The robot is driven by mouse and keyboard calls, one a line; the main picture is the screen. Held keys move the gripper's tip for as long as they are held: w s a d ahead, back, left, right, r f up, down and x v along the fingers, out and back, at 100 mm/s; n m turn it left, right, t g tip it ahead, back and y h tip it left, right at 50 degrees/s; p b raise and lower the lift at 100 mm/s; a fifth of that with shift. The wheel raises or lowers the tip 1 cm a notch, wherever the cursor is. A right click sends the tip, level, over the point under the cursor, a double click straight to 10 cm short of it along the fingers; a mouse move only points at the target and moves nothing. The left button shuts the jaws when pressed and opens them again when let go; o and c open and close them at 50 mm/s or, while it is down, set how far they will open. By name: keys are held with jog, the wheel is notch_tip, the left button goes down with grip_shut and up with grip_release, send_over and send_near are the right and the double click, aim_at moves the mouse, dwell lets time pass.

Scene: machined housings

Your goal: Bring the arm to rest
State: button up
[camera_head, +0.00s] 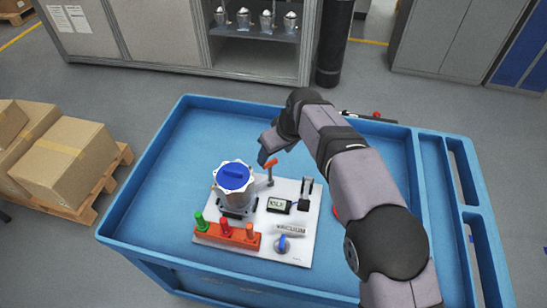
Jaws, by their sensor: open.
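My arm (367,190) reaches in from the lower right, over the blue cart, and bends down at the wrist. My gripper (264,155) is small in the view and partly hidden by its own wrist. It is open, and I see nothing held in it. It is just above and beside a lever with an orange-red handle (269,164); I cannot tell whether they touch. A metal housing with a blue cap (234,177) stands upright on a white plate (300,250), to the left of and below the gripper.
The plate also bears a small display (278,205), a black toggle clamp (305,194), a blue knob (283,244) and an orange block (227,236) with several coloured knobs. The blue cart (160,165) has raised rims. Its left side is clear. A red object shows partly behind my arm.

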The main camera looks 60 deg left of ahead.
jog(key=shift+d+r, duration=0.2)
jog(key=shift+r, duration=0.3)
jog(key=w+d+m+t+h, duration=0.1)
jog(key=w+d+m, duration=0.4)
jog(key=w+d, duration=1.1)
jog(key=w+d+m+h, duration=0.2)
jog(key=d+m, duration=0.2)
jog(key=d, duration=1.4)
jog(key=s+d+m, duration=0.3)
jog(key=d+m, duration=0.2)
jog(key=d, duration=1.1)
jog(key=s+d+f+m+g+h, duration=0.1)
jog(key=s+d+f+m, duration=0.3)
jog(key=s+d, duration=0.7)
jog(key=shift+s+d, duration=0.35)
jog(key=shift+s, duration=0.1)
jog(key=shift+f, duration=0.1)
